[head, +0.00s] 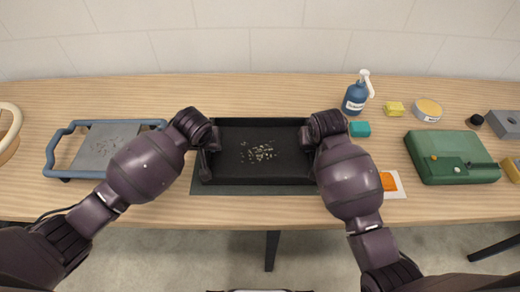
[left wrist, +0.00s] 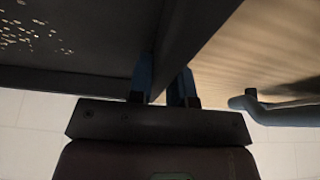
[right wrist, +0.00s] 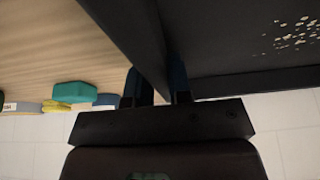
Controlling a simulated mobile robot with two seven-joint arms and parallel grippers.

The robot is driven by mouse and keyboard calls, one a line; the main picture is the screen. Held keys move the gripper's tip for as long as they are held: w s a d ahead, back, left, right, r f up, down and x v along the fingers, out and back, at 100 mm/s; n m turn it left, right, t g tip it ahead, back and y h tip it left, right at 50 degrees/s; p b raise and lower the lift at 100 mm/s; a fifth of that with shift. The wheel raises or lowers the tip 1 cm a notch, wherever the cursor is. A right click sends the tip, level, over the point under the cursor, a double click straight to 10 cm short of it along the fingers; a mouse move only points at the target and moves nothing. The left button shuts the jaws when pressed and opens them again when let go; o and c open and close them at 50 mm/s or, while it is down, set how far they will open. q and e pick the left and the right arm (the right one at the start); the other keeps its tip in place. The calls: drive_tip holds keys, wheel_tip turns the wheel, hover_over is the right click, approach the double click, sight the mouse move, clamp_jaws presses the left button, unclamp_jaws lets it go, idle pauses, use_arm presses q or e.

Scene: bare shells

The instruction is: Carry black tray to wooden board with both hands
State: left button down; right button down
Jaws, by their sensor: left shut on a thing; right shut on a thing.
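The black tray (head: 226,168) is in the middle of the head view, over a dark grey mat (head: 255,190), with small pale flakes on its floor. My left gripper (head: 212,140) is shut on the tray's left wall; the left wrist view shows the wall between its fingers (left wrist: 164,82). My right gripper (head: 309,140) is shut on the right wall; the right wrist view shows its fingers (right wrist: 158,88) astride it. The tray looks level; I cannot tell whether it touches the mat. I cannot make out a separate wooden board; a round wooden piece (head: 9,147) is cut off at the left edge.
To the right are a blue pump bottle (head: 355,97), a teal block (head: 359,129), a yellow block (head: 394,108), a round tin (head: 428,110) and a green case (head: 455,170).

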use_arm(q)
drive_tip(key=shift+r, duration=0.3)
use_arm(e)
drive_tip(key=shift+r, duration=0.25)
